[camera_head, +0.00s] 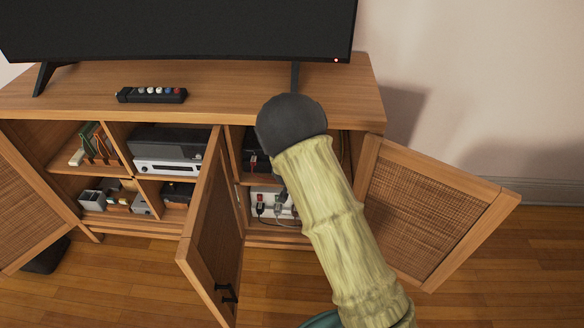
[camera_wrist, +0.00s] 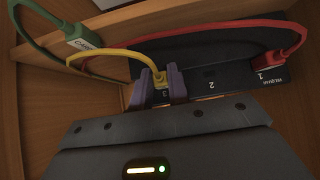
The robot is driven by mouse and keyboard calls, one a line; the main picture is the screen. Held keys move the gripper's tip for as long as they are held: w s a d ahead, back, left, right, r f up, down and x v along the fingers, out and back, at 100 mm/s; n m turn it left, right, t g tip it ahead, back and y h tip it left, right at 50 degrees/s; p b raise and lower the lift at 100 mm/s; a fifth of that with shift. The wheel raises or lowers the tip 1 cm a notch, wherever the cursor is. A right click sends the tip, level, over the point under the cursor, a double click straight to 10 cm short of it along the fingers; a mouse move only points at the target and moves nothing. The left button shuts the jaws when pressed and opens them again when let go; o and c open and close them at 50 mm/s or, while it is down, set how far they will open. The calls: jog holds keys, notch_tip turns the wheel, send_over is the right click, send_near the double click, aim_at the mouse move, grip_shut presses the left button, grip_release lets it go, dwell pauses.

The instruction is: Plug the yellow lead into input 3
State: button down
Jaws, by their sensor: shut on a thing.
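In the wrist view my gripper (camera_wrist: 161,88) has two purple fingers shut on the plug of the yellow lead (camera_wrist: 130,56). The plug is at the face of a dark box (camera_wrist: 225,77) inside a wooden compartment, right by the number 3. I cannot tell whether it is seated in the socket, as the fingers hide its sides. Number 2 shows no plug. A red lead (camera_wrist: 230,27) ends in a red plug at number 1. In the head view my arm hides my gripper and most of this compartment.
A green lead (camera_wrist: 43,49) with a white tag hangs at the upper left of the wrist view. The wooden cabinet (camera_head: 215,83) has open doors, one (camera_head: 217,235) left of my arm and one (camera_head: 430,210) right of it. A power strip (camera_head: 265,203) with plugs sits low inside.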

jog(key=shift+w+a, duration=0.1)
jog(key=c, duration=1.3)
grip_release()
jog(key=shift+o, duration=0.2)
jog(key=p+v, duration=0.4)
jog(key=v, duration=1.3)
jog(key=shift+p, duration=0.4)
jog(key=shift+r, duration=0.1)
